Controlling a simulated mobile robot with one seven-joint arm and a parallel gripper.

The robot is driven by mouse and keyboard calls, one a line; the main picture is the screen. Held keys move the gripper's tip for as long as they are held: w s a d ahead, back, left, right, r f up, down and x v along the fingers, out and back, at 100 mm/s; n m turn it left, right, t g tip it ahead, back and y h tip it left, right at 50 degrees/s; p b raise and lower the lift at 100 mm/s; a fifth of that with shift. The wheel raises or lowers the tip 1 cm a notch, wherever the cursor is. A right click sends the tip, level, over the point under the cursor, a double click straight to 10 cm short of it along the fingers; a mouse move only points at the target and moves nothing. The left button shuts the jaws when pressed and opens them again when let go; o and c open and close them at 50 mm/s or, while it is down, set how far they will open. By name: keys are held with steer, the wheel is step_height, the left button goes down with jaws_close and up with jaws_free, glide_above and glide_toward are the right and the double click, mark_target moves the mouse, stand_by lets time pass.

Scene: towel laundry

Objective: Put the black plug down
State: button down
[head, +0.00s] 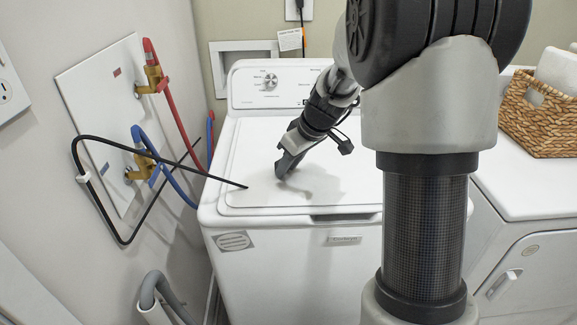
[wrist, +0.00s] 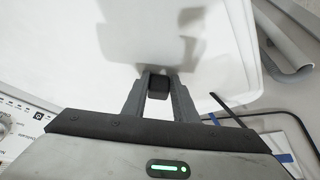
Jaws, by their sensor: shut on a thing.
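My gripper (head: 284,172) points down at the white lid of the washing machine (head: 250,150), close to its surface. In the wrist view my gripper (wrist: 158,84) is shut on the black plug (wrist: 158,88), a small dark block between the two fingertips. The plug cannot be made out in the head view, where the fingers hide it. I cannot tell whether the plug touches the lid. A shadow of the gripper falls on the lid.
A black hose (head: 107,217) loops from the left wall, its thin end reaching over the lid's left edge. Red (head: 176,117) and blue hoses hang from wall valves. The control panel (head: 285,82) rises behind the lid. A wicker basket (head: 537,118) stands right. The lid is otherwise clear.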

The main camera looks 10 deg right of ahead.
steer(key=c, duration=1.4)
jaws_free()
